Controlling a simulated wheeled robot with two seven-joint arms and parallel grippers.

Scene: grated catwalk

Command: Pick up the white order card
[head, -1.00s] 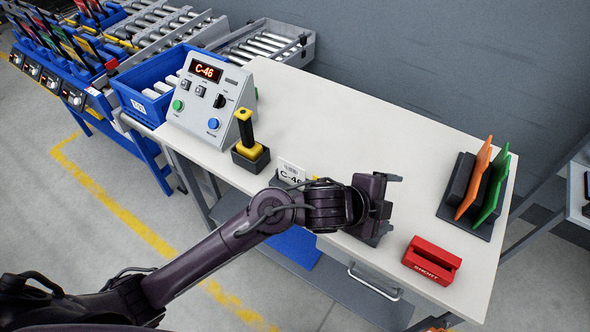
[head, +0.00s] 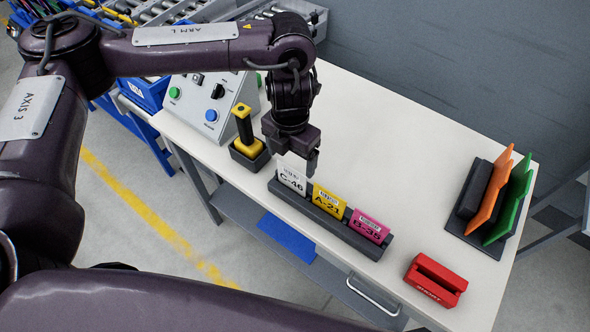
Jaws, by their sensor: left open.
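The white order card (head: 291,177), marked C-46, stands in the left end of a dark card holder (head: 343,230) on the table. A yellow card (head: 329,201), marked A-21, and a magenta card (head: 370,226) stand to its right in the same holder. My left gripper (head: 297,161) points down right at the white card's top edge, with its arm coming over from the left. It is open. The fingers overlap the card's upper part in the picture, and I cannot tell whether they touch it. My right gripper is not in view.
A yellow-topped scanner in a black stand (head: 248,146) is close left of the holder. A control box (head: 211,104) stands behind it. A red SHORT block (head: 435,281) and a rack with orange and green panels (head: 490,200) are at right. The table's (head: 400,150) back middle is clear.

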